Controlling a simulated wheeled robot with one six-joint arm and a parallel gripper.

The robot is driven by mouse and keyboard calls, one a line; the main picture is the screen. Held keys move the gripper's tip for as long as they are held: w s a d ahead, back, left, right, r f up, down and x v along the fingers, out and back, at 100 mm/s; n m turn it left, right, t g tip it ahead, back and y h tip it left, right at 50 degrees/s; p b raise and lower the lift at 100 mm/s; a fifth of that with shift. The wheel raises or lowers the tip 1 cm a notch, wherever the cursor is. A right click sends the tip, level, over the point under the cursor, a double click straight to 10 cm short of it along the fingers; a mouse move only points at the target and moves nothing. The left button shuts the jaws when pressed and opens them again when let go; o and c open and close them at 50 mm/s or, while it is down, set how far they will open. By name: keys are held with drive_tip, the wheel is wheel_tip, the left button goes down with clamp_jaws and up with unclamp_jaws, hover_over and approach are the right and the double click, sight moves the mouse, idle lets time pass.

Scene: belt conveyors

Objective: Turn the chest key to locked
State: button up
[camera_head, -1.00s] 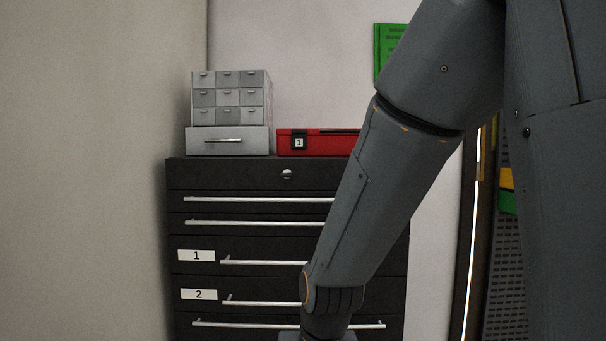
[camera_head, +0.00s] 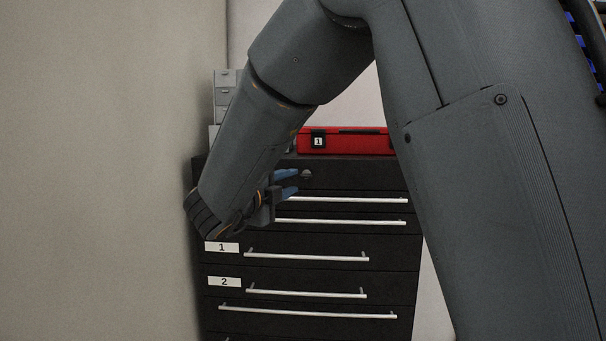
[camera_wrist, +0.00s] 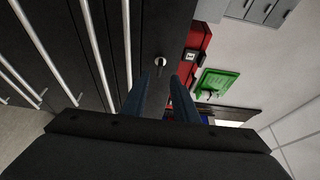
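The black tool chest (camera_head: 330,174) has a small round silver key lock (camera_head: 306,173) on its top front panel. The lock also shows in the wrist view (camera_wrist: 160,62), with a thin key-like part whose turn I cannot make out. My gripper (camera_head: 296,181) has two blue fingers pointing right, close to the lock. In the wrist view my gripper (camera_wrist: 162,79) is open and empty, and the lock lies just beyond and between the fingertips. I cannot tell whether a finger touches it.
A red case (camera_head: 350,142) marked 1 stands on the chest top. A small grey drawer cabinet (camera_head: 222,100) is partly hidden by my arm. Silver drawer handles (camera_head: 340,200) stick out below the lock. A wall (camera_head: 110,170) is close on the left.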

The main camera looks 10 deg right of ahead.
sight(304, 177)
drive_tip(key=p+x, duration=0.2)
drive_tip(key=x, duration=0.5)
drive_tip(key=shift+w+d, duration=0.15)
drive_tip(key=shift+d, duration=0.05)
drive_tip(key=shift+c, duration=0.6)
clamp_jaws()
